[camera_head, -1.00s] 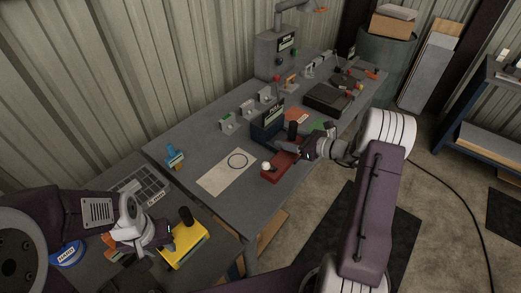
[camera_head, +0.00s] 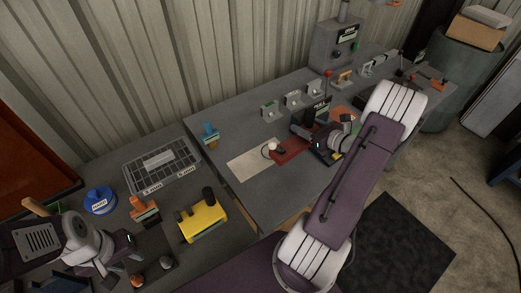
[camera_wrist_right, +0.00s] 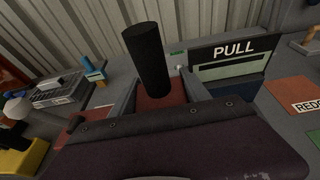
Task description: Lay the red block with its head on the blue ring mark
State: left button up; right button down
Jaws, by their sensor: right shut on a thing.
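The blue ring mark (camera_head: 265,154) on the pale sheet (camera_head: 252,164) is mostly covered by the head in the head view. I cannot tell whether the block touches the sheet. My left gripper (camera_head: 124,243) hangs over the near bench, apart from the block; its jaws are unclear.
A yellow block (camera_head: 203,221), a blue tape roll (camera_head: 100,200) and a grey grid tray (camera_head: 161,166) occupy the near bench.

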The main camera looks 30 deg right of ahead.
jog(key=shift+s+d+r, duration=0.1)
jog(key=shift+s+d, duration=0.35)
jog(key=shift+d, duration=0.05)
jog(key=w+a+f, duration=0.1)
jog(key=w+f, duration=0.1)
jog(key=w, duration=0.1)
jog(key=w+a+f+p, duration=0.1)
jog(key=w+f, duration=0.1)
jog(key=w, duration=0.2)
jog(key=w+a+f, duration=0.1)
jog(key=w+f, duration=0.2)
jog(key=w, duration=0.1)
jog(key=shift+w+a+p, duration=0.15)
jog(key=shift+a+p, duration=0.1)
jog(key=shift+p, duration=0.1)
notch_tip(320, 180, down, 4)
jog(key=shift+r+p, duration=0.25)
jog(key=shift+p, duration=0.15)
jog(key=shift+f, duration=0.3)
jog(key=shift+f+b, duration=0.3)
jog(key=shift+b, duration=0.15)
jog(key=c, duration=0.5)
grip_release()
